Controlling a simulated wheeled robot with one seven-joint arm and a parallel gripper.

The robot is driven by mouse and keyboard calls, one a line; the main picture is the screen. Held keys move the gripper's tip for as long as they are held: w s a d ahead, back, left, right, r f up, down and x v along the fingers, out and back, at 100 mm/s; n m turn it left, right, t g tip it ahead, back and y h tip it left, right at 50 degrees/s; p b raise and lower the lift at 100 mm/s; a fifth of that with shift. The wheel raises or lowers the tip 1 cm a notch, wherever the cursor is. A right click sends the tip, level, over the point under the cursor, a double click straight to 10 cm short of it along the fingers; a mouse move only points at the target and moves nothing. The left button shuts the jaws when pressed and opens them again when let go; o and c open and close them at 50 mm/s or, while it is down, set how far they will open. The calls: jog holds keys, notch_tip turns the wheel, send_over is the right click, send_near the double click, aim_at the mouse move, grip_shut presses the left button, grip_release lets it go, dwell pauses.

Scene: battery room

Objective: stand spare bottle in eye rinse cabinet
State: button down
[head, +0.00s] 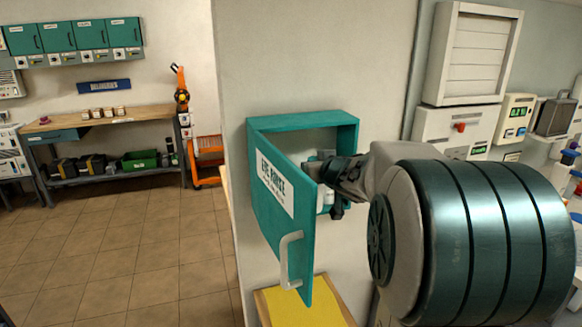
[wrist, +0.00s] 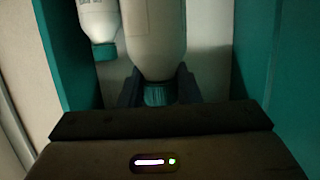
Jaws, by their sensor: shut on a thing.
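The teal eye rinse cabinet (head: 353,133) hangs on the wall, its labelled door (head: 268,215) swung open toward me. My gripper (head: 322,172) reaches in past the door's right side. In the wrist view my gripper (wrist: 157,88) is shut on a white bottle with a teal cap (wrist: 155,45), between the teal side walls. A bit of white bottle shows under my gripper in the head view (head: 327,197). Whether the held bottle touches the cabinet floor is hidden.
The door handle (head: 287,262) sticks out toward me. A yellow-topped surface (head: 300,305) is below the cabinet. Wall panels and instruments (head: 450,130) are on the right. A workbench (head: 100,125) stands far left, with clear tiled floor before it.

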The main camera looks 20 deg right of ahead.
jog(key=w, duration=0.8)
jog(key=shift+w+r+p, duration=0.1)
jog(key=shift+w+p, duration=0.2)
jog(key=shift+w, duration=0.1)
jog(key=shift+w+f, duration=0.2)
jog(key=shift+w, duration=0.1)
jog(key=shift+f+b, duration=1)
jog(key=shift+f, duration=0.55)
jog(key=shift+f, duration=0.25)
jog(key=c, duration=1.1)
grip_release()
jog(key=shift+r, duration=0.1)
